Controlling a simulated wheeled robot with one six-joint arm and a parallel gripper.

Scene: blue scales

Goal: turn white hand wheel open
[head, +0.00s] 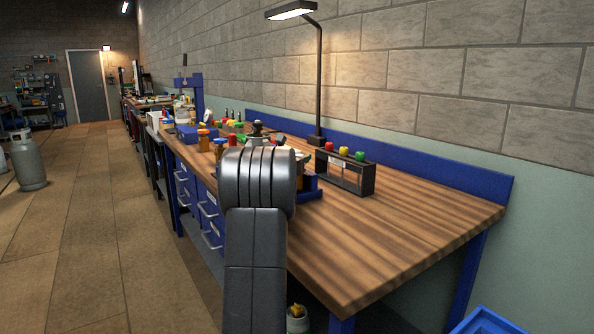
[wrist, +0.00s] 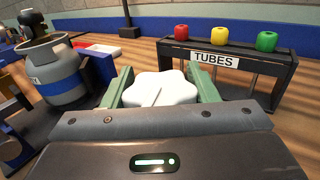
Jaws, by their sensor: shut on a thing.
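The white hand wheel (wrist: 158,92) has a lobed rim and shows in the middle of the wrist view, with a thin line marked on its top. My gripper (wrist: 162,82) has green fingers, one at the wheel's left side and one at its right, and it is shut on the wheel. The wheel's near edge and whatever it is mounted on are hidden behind my gripper's body. In the head view my dark arm stands in front of this part of the bench, and I cannot make out the wheel there.
A black rack labelled TUBES (wrist: 229,64) with red, yellow and green knobs stands right behind the wheel. A grey gas bottle (wrist: 53,75) stands to the left. The wooden bench (head: 400,227) is clear at its right end; a lamp (head: 320,80) rises behind.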

